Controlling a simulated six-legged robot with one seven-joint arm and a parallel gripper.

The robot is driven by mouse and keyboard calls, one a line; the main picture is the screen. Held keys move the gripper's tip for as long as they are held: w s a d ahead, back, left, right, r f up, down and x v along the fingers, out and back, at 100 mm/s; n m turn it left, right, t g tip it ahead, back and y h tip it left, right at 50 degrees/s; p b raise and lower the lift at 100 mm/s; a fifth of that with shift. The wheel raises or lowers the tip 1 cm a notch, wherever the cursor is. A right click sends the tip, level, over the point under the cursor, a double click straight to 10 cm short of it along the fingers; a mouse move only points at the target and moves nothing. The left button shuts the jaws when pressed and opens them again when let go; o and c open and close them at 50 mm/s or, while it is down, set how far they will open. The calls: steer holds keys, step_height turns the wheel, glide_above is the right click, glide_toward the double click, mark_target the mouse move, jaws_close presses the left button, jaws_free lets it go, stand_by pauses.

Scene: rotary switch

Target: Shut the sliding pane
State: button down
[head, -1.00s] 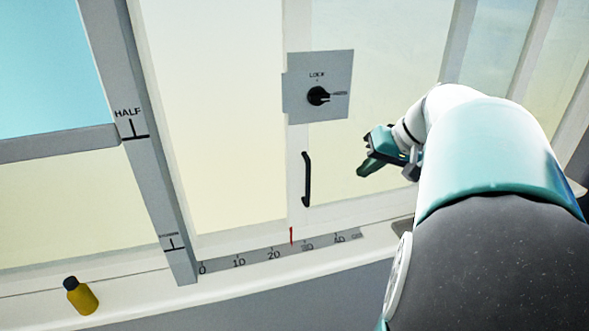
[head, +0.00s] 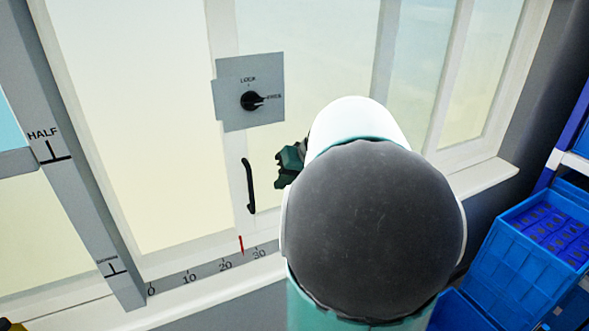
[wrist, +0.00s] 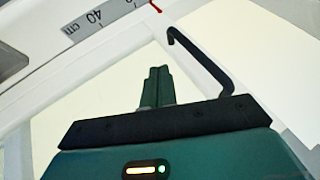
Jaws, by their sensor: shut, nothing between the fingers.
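The sliding pane's white upright frame (head: 236,200) carries a black bar handle (head: 249,186), which also shows in the wrist view (wrist: 205,60). A red pointer (head: 241,245) stands between 20 and 30 on the centimetre scale (head: 190,278). A grey plate (head: 235,78) on the pane holds a black rotary knob (head: 252,100), turned right, away from LOCK. My green gripper (head: 290,163) is just right of the handle, apart from it. In the wrist view its fingers (wrist: 158,85) are together and empty, left of the handle. My arm hides the lower right of the window.
Blue crates (head: 545,235) stand on a rack at the right. A grey post (head: 75,185) marked HALF rises at the scale's zero end. The white sill (head: 200,300) runs below the window. A yellow object (head: 12,325) is cut off at the lower left.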

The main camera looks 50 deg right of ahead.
steer(key=w+a, duration=0.1)
steer(key=w+a+f, duration=0.1)
steer(key=w+a, duration=0.1)
steer(key=shift+a, duration=0.15)
steer(key=shift+a, duration=0.15)
steer(key=w+a, duration=0.5)
steer(key=a, duration=0.7)
steer(key=w+a, duration=0.5)
steer(key=a, duration=0.7)
steer(key=shift+w, duration=0.3)
steer(key=shift+a+r, duration=0.1)
steer(key=shift+a, duration=0.1)
steer(key=shift+d, duration=0.1)
